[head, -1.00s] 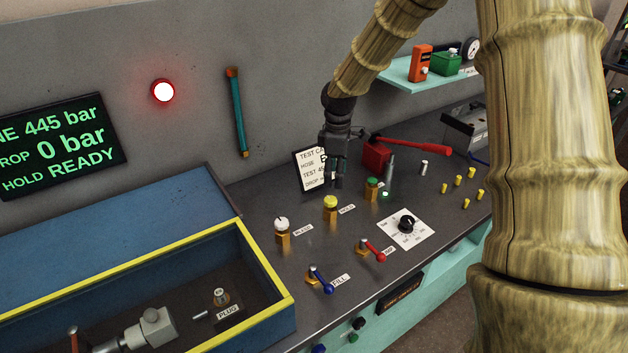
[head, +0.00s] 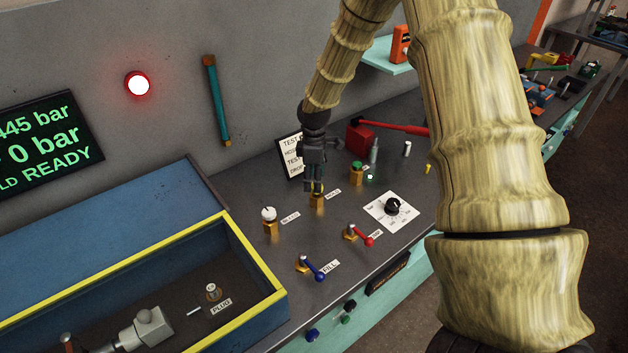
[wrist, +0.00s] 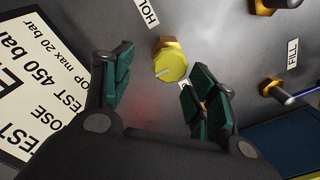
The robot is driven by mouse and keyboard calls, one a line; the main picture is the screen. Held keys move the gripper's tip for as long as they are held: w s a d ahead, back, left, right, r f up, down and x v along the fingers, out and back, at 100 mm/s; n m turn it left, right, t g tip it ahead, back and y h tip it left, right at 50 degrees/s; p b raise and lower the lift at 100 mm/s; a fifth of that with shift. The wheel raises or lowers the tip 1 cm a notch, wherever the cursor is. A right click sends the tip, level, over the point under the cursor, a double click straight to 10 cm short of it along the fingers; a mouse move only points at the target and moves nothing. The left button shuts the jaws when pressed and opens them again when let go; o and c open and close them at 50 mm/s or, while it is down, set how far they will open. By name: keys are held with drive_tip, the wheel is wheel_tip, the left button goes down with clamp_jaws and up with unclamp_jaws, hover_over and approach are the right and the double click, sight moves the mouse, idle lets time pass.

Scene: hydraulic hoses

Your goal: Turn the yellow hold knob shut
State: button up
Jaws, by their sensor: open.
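The yellow hold knob (wrist: 170,66) sits on a brass base, and a pale line marks its top. The HOLD label (wrist: 149,10) is beside it in the wrist view. In the head view my gripper (head: 315,187) points down right over the hold valve (head: 317,203), hiding most of the yellow top. In the wrist view my gripper (wrist: 156,70) is open. The knob shows between and just beyond the fingertips, nearer the right finger. I cannot tell whether a finger touches it. The screen (head: 45,140) reads 0 bar and HOLD READY.
The white-topped bleed knob (head: 269,214) stands to the left, the green-topped knob (head: 357,168) to the right. Blue (head: 314,270) and red (head: 361,236) levers are in front. A test card (head: 290,156) stands behind my gripper. A yellow-rimmed blue box (head: 240,250) is at left.

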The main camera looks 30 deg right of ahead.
drive_tip(key=shift+s+d+f, duration=0.1)
drive_tip(key=shift+s+f, duration=0.05)
drive_tip(key=shift+f, duration=0.1)
drive_tip(key=shift+s+f, duration=0.15)
drive_tip(key=shift+s, duration=0.85)
drive_tip(key=shift+w+f, duration=0.45)
drive_tip(key=shift+w, duration=0.3)
drive_tip(key=shift+c, duration=0.2)
drive_tip(key=shift+s+r, duration=0.3)
drive_tip(key=shift+s, duration=0.1)
drive_tip(key=c, duration=0.7)
drive_tip(key=shift+f, duration=0.1)
drive_tip(key=c, duration=0.3)
